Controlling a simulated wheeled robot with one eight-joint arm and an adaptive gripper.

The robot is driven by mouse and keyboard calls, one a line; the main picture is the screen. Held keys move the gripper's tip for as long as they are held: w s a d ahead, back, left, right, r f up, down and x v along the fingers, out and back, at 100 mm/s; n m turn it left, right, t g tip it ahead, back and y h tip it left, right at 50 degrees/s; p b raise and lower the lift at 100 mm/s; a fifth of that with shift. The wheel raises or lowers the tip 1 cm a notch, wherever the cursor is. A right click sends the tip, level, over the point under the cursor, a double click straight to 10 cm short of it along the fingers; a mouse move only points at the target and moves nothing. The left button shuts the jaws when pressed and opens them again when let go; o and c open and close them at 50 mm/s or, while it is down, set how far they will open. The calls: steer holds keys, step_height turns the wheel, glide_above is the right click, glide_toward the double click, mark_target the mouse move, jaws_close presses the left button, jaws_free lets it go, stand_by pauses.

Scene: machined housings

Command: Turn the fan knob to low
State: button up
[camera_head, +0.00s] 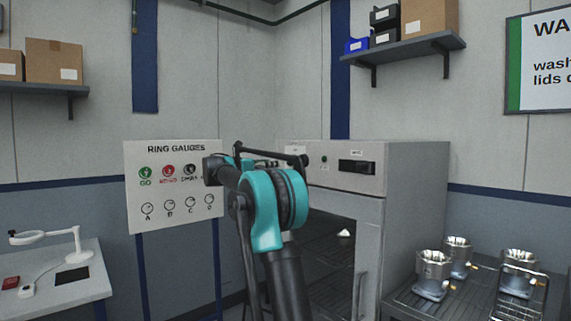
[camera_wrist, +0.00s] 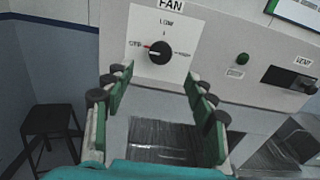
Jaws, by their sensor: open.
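The fan knob (camera_wrist: 159,52) is a round black knob on a white plate marked FAN (camera_wrist: 170,4) in the wrist view. Its red mark is on the left side, toward OFF. LOW is printed above the knob and another label is to its right. My gripper (camera_wrist: 157,76) is open, with green and black fingers to either side below the knob. Nothing is between the fingers, and they look apart from the knob. In the head view my arm covers the knob area of the grey cabinet (camera_head: 420,190).
The cabinet front has a green light (camera_wrist: 243,58) and a black vent panel (camera_wrist: 290,80) right of the knob. Below is an open chamber. Metal housings (camera_head: 433,270) stand on a rack at right. A ring gauge board (camera_head: 175,220) is left of my arm. A dark stool (camera_wrist: 52,120) stands at left.

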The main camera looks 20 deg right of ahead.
mark_target(289, 162)
steer(key=x, duration=0.8)
steer(key=shift+w+d, duration=0.1)
steer(key=shift+d, duration=0.3)
steer(key=shift+c, duration=0.4)
steer(key=c, duration=1.1)
steer(key=shift+o, duration=0.2)
